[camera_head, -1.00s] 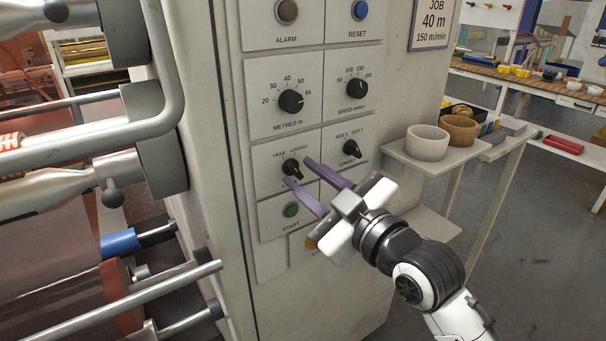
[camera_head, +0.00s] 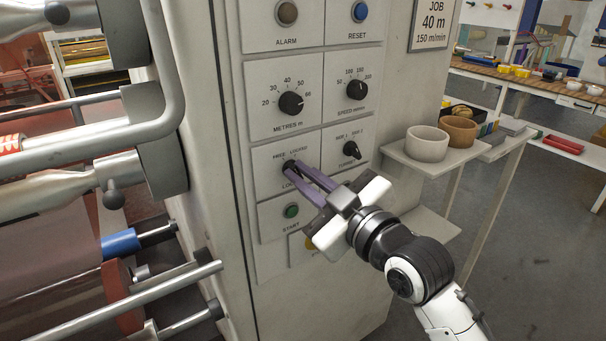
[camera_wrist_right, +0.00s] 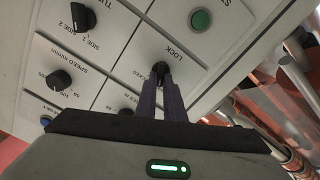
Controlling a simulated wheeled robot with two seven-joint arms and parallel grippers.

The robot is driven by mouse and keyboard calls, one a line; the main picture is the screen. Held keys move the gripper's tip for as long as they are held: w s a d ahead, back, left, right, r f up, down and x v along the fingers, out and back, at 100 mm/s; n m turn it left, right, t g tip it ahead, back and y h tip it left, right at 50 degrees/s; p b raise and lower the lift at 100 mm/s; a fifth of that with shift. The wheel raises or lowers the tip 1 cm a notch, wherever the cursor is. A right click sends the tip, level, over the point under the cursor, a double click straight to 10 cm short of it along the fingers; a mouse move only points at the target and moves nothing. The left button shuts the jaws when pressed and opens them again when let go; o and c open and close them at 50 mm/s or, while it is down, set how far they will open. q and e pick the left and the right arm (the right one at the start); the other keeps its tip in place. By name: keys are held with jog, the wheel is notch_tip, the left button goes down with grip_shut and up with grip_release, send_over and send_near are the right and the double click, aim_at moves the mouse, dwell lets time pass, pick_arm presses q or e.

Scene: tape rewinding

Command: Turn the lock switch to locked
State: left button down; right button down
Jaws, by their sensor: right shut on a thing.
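The lock switch (camera_head: 289,167) is a small black knob on the cream control panel, below the words FREE and LOCKED. My right gripper (camera_head: 298,170) reaches it from the lower right, with its purple fingers shut on the knob. The fingers hide much of the knob, so I cannot tell its exact pointing. In the right wrist view the black knob (camera_wrist_right: 161,69) shows just beyond the fingertips, beside the word LOCK. My left gripper is not in view.
The green start button (camera_head: 291,211) sits just below the lock switch. The turret knob (camera_head: 351,150) is to its right, and the metres knob (camera_head: 291,102) is above. A side shelf (camera_head: 398,152) holds two round bowls. Machine rollers stand at the left.

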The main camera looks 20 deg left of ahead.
jog(key=shift+r+m+p, duration=0.1)
jog(key=shift+m+p, duration=0.4)
jog(key=shift+p, duration=0.1)
jog(key=shift+w+m+p, duration=0.1)
jog(key=shift+m+p, duration=0.7)
jog(key=shift+d+m+p, duration=0.1)
jog(key=shift+m+p, duration=0.25)
jog(key=shift+m, duration=0.05)
pick_arm(q)
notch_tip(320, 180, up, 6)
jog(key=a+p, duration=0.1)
jog(key=p, duration=0.3)
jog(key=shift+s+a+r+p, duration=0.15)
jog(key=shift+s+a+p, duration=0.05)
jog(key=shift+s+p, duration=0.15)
pick_arm(e)
jog(key=shift+w+d+f+m, duration=0.1)
jog(key=shift+m, duration=1.95)
jog(key=shift+w+d+f+m, duration=0.1)
jog(key=shift+m, duration=1.95)
jog(key=c, duration=1.9)
grip_release()
